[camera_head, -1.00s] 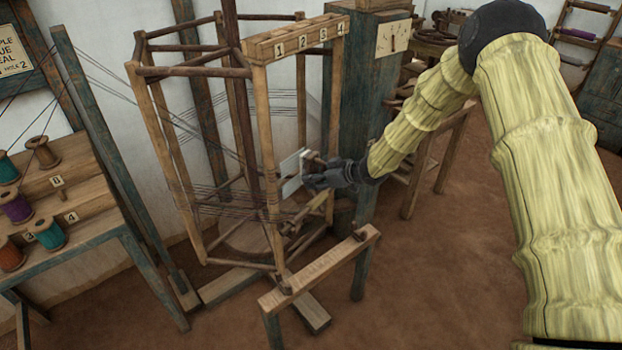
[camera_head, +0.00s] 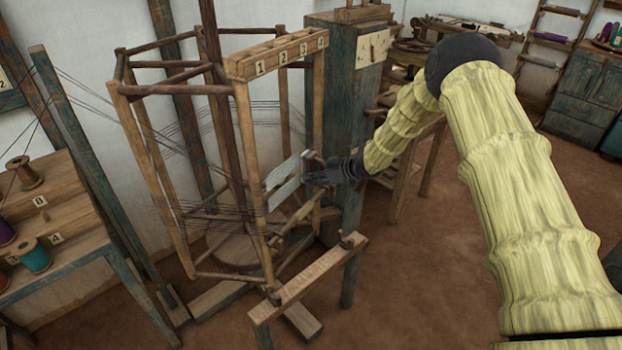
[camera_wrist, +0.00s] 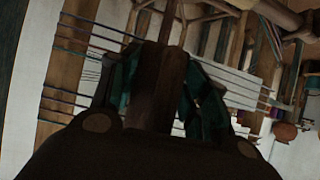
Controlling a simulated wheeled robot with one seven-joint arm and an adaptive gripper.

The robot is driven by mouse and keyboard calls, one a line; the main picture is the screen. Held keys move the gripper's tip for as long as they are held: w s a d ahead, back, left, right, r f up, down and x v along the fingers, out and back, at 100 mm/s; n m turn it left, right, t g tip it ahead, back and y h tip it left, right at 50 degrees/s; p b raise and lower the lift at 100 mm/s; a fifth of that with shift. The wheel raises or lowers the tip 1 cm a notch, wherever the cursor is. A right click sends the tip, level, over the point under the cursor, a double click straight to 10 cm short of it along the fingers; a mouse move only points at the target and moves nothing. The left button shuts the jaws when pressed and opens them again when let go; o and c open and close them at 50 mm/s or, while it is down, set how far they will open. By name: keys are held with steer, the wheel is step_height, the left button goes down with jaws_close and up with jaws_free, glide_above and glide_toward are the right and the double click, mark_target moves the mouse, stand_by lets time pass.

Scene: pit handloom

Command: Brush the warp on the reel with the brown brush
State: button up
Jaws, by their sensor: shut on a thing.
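The wooden reel (camera_head: 246,160) stands left of centre in the head view, with dark warp threads (camera_head: 208,215) strung across its posts. My gripper (camera_head: 310,176) is at the reel's right side, near its front post. It is shut on the brown brush, whose dark brown handle (camera_wrist: 157,88) shows between the fingers in the wrist view. In the head view a pale flat piece (camera_head: 283,180) extends from the gripper toward the front post; I cannot tell whether it is part of the brush. Whether the brush touches the warp cannot be told. Pale and dark strands lie beyond the fingers in the wrist view.
A numbered wooden bar (camera_head: 278,54) tops the reel. A blue-green post (camera_head: 340,110) stands close behind my gripper. A low wooden beam (camera_head: 308,278) is in front of the reel. A spool rack (camera_head: 55,235) stands left. Open floor lies at the lower right.

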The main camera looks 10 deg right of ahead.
steer(key=shift+w+d, duration=2.45)
steer(key=shift+w, duration=0.45)
steer(key=s+a+p, duration=0.1)
steer(key=s+a, duration=0.6)
steer(key=s, duration=0.1)
steer(key=shift+s, duration=0.15)
steer(key=shift+s+a, duration=1.55)
steer(key=shift+s, duration=0.25)
steer(key=shift+s+a, duration=1.6)
steer(key=shift+s, duration=0.15)
steer(key=shift+s+a, duration=1.55)
steer(key=shift+s, duration=0.25)
steer(key=shift+s+d+p, duration=0.45)
steer(key=shift+s+d, duration=1.2)
steer(key=shift+d, duration=0.25)
steer(key=shift+s+d+p, duration=0.4)
steer(key=shift+s+d, duration=1.2)
steer(key=shift+d, duration=0.3)
